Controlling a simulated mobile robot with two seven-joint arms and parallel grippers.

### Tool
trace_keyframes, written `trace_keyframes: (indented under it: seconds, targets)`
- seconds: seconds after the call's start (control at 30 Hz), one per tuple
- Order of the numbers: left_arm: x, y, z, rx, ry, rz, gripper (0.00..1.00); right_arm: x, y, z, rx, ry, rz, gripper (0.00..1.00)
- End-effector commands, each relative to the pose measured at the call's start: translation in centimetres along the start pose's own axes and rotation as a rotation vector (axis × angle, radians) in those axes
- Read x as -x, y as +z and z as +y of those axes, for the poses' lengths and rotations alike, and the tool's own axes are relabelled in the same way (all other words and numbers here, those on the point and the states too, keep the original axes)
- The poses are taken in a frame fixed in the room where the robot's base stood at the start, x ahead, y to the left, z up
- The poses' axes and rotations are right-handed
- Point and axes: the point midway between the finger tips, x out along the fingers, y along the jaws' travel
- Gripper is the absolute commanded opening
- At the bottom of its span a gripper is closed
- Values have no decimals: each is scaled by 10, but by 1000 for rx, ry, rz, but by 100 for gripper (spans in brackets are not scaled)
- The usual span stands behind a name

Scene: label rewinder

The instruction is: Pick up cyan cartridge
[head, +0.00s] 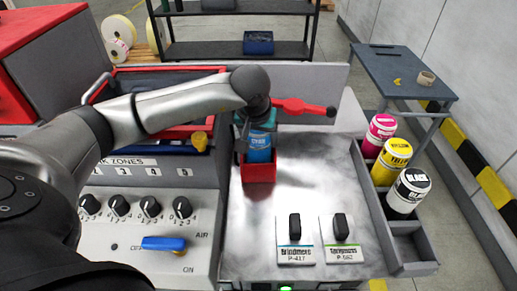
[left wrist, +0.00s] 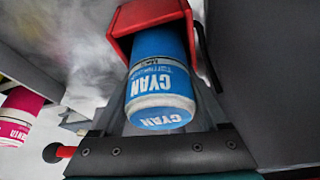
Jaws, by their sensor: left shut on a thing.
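The cyan cartridge (head: 260,152), a blue cylinder with white "CYAN" lettering, stands in a small red holder (head: 258,174) on the metal worktop. My left gripper (head: 257,128) comes down from above and is shut on the upper part of the cartridge. In the left wrist view the cartridge (left wrist: 160,72) shows its label and round end, with its far end inside the red holder (left wrist: 148,15). The fingertips are partly hidden by the cartridge and wrist. My right gripper is in neither view.
A red lever (head: 300,107) stands just right of the gripper. Magenta (head: 379,131), yellow (head: 393,158) and black (head: 409,190) cartridges stand in a grey rack on the right, its front compartment (head: 411,245) empty. Two switches (head: 295,230) sit at the worktop's front; its middle is clear.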

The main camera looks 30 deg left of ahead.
Motion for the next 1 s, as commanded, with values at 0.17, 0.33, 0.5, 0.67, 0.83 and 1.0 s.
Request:
trace_keyframes:
  seconds: [0.17, 0.33, 0.5, 0.67, 0.83, 1.0]
  targets:
    - [0, -1, 0, 1, 0, 1, 14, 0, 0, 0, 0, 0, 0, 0]
    - [0, -1, 0, 1, 0, 2, 0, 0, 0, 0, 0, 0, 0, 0]
    - [2, -2, 0, 2, 1, 5, 0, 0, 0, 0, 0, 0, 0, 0]
    - [2, -2, 0, 2, 1, 5, 0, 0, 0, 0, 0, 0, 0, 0]
    - [7, -5, 0, 2, 2, 7, 0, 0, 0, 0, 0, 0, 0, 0]
    - [25, -13, 0, 2, 4, 10, 0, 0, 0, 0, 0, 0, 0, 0]
